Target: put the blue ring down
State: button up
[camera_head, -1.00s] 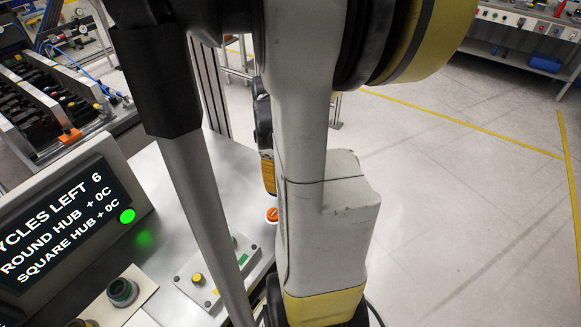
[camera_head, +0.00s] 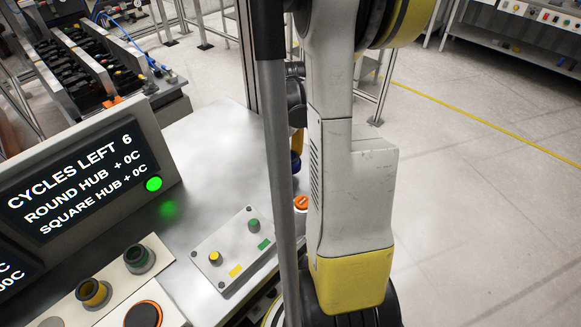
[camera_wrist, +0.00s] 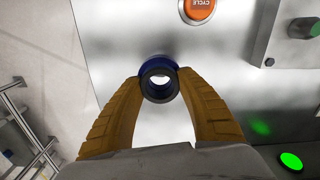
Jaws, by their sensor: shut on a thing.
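The blue ring (camera_wrist: 158,64) is between the two yellow fingers of my gripper (camera_wrist: 160,83) in the wrist view, with a dark inner collar and an open hole facing the camera. The fingers are shut on its sides. A pale metal tabletop (camera_wrist: 115,50) lies beyond it; I cannot tell whether the ring touches it. In the head view, a small blue part of the ring (camera_head: 296,160) shows below a yellow finger, over the tabletop's right side. My arm hides most of the gripper there.
An orange CYCLE button (camera_wrist: 199,9) is near the ring. A button box (camera_head: 232,250) with yellow and green buttons stands nearer the camera. The tabletop behind is clear.

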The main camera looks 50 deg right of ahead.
aim_at(290, 165)
jog(key=shift+f+b, duration=0.65)
jog(key=shift+f, duration=1)
jog(key=shift+f, duration=0.1)
jog(key=shift+f, duration=0.15)
jog(key=o, duration=1.4)
